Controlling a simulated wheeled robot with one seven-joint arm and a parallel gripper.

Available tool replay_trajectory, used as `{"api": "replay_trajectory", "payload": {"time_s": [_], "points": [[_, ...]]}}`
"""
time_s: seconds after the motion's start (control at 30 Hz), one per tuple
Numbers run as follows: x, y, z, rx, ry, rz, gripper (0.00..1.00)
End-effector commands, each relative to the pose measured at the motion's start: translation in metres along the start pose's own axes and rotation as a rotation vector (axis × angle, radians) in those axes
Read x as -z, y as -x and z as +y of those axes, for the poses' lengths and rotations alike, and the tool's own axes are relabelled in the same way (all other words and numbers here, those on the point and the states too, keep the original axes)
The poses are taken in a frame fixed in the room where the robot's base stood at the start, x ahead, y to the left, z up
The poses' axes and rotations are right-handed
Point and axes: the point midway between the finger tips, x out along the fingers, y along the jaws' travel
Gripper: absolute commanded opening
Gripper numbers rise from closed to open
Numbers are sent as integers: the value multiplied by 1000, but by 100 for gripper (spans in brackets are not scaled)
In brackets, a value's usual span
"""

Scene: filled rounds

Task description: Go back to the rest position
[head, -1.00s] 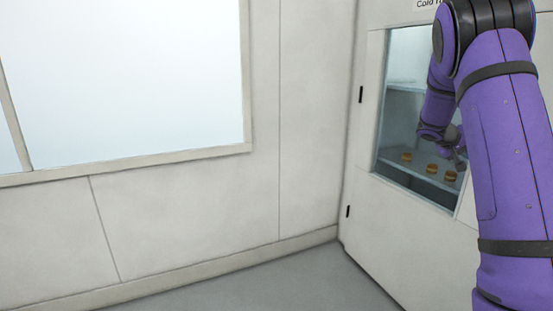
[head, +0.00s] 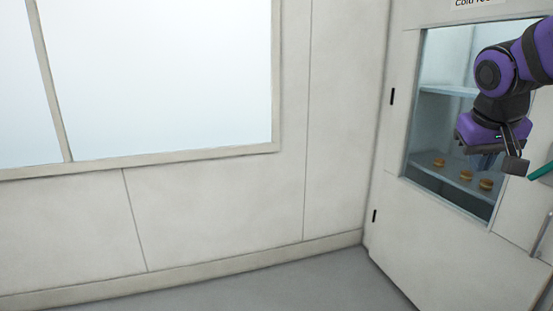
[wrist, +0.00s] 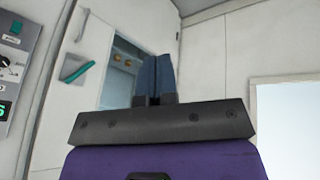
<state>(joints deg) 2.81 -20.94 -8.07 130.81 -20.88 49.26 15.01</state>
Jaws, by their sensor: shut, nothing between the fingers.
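My gripper (wrist: 154,78) shows in the wrist view with its two dark blue fingers pressed together and nothing between them. In the head view my purple arm reaches in from the right edge. Its wrist end hangs in front of the cold cabinet's window, and the fingertips are hard to make out there. The cold cabinet (head: 398,230) is white, with an open-looking window; I cannot tell whether glass covers it.
Several small round buns (head: 466,175) lie on the cabinet's lower shelf. A teal handle (wrist: 77,71) and a control panel (wrist: 14,60) are near the cabinet. A white wall (head: 200,210) with a large window (head: 160,80) stands left. Grey floor (head: 300,285) is clear.

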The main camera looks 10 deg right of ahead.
Motion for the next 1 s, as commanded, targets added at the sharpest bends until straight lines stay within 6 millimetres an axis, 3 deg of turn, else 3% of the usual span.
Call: {"api": "replay_trajectory", "payload": {"time_s": [0.1, 0.3, 0.5, 0.67, 1.0], "points": [[-38, 22, -23, 86, 44, 25, 0], [-99, 45, -56, 213, 123, 56, 0], [-137, 54, -74, 287, 178, 80, 0], [-147, 56, -79, 306, 192, 84, 0], [-147, 56, -79, 306, 192, 84, 0]]}}
